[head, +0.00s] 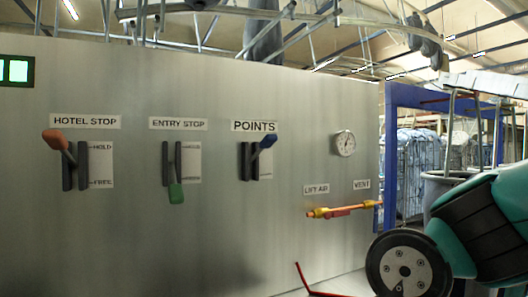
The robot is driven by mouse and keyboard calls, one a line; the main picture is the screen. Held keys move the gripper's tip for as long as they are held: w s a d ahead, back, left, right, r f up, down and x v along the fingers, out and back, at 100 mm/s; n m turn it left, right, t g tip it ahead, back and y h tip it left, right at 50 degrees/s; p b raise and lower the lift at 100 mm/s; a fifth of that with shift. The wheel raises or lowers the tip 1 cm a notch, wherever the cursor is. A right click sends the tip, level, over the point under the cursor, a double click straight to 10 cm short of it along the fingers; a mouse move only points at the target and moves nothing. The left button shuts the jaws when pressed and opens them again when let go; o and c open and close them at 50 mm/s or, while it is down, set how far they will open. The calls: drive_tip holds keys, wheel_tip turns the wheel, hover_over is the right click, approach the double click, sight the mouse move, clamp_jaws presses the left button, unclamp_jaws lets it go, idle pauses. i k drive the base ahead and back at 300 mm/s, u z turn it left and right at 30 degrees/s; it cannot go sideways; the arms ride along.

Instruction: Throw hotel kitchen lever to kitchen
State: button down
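A grey panel (222,100) carries three levers in a row. No label reading hotel or kitchen positions is legible on any lever except "HOTEL STOP". The green-handled lever (176,193) under "ENTRY STOP" hangs down. The blue-handled lever (267,141) under "POINTS" is up, tilted right; the small print on its plate is too small to read. My teal and black arm fills the lower right, apart from the levers. My gripper is not in view.
Right of the levers are a round gauge (344,143) and an orange and yellow pipe valve (342,210) below "LIFT AIR" and "VENT" labels. A blue frame (393,160) stands at the panel's right edge. A red bent rod (302,277) shows low in front.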

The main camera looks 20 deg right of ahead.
sight(269, 140)
drive_tip(key=k, duration=0.6)
drive_tip(key=u, duration=0.55)
drive_tip(key=i, duration=1.15)
drive_tip(key=z, duration=0.35)
